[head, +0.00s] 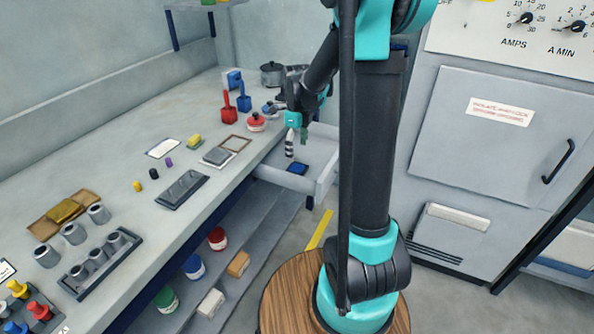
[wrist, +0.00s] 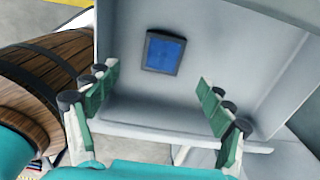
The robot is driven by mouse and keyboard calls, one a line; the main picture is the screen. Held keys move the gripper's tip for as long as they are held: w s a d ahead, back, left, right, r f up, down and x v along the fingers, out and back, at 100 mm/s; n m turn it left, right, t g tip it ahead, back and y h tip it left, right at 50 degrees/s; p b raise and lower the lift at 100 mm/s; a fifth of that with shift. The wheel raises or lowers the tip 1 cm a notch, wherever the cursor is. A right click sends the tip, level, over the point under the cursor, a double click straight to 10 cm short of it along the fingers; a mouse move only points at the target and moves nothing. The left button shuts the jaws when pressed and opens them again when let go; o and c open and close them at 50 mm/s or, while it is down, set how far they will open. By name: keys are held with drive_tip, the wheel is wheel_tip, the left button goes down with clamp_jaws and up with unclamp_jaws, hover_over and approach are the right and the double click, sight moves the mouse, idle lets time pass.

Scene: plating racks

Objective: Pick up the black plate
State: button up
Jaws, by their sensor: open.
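A small square plate with a black rim and a blue face (wrist: 165,52) lies flat on the floor of an open grey drawer (wrist: 215,45). In the head view the plate (head: 299,168) shows in the drawer (head: 322,182) at the right end of the bench. My gripper (head: 297,141) hangs over the drawer, above the plate and apart from it. In the wrist view my gripper (wrist: 157,82) is open, its green-padded fingers wide apart with nothing between them. The plate shows beyond the fingertips, in the upper middle.
The drawer walls stand close around my gripper. A wooden barrel (wrist: 45,75) stands beside the drawer. A grey cabinet (head: 480,150) is at right.

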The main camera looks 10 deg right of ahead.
sight(297, 168)
drive_tip(key=shift+w+f, duration=0.2)
drive_tip(key=shift+f, duration=3.7)
drive_tip(key=c, duration=1.8)
